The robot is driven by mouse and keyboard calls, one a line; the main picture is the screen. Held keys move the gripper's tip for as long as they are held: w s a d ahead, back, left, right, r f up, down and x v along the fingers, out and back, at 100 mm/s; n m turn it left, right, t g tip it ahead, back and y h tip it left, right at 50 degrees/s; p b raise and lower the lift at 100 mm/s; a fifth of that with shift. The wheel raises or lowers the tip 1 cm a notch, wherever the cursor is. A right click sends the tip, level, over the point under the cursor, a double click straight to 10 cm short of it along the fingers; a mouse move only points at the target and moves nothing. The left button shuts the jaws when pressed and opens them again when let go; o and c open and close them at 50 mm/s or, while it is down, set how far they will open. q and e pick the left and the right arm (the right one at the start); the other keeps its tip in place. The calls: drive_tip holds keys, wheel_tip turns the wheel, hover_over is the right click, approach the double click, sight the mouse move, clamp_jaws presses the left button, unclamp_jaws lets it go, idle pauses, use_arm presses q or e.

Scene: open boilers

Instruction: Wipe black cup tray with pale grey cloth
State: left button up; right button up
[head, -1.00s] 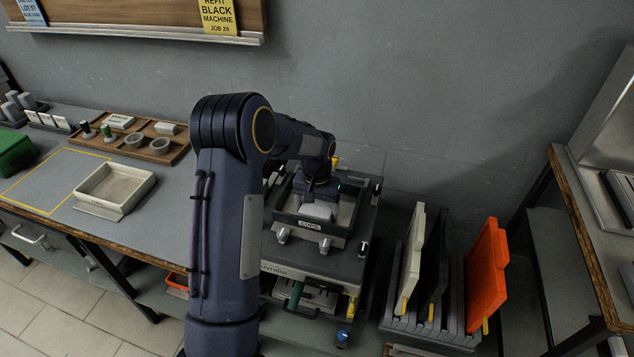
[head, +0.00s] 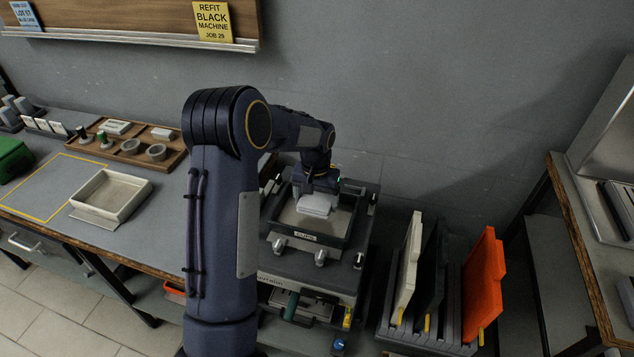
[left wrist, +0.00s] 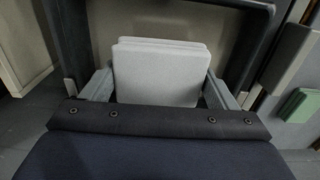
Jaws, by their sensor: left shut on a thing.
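The pale grey cloth (head: 314,204) is a folded pad held at the end of my left arm, over the cup tray. My left gripper (head: 318,190) is shut on it; in the left wrist view the cloth (left wrist: 160,75) sits between the two fingers. The black cup tray (head: 293,243) is a dark-rimmed frame with a grey-brown floor on top of the machine, with a "CUPS" label on its front. I cannot tell whether the cloth touches the tray floor. My right gripper is not in view.
The machine (head: 315,287) stands behind my left arm, with knobs along its front. A rack holds a white panel (head: 409,267), a dark panel and an orange panel (head: 484,277) to the right. An empty cream tray (head: 111,197) sits on the left bench.

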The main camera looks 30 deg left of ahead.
use_arm(q)
drive_tip(key=shift+w+a+r+p, duration=0.15)
drive_tip(key=shift+r+p, duration=0.3)
drive_tip(key=shift+r, duration=0.4)
drive_tip(key=shift+r+p, duration=0.5)
drive_tip(key=shift+r, duration=0.7)
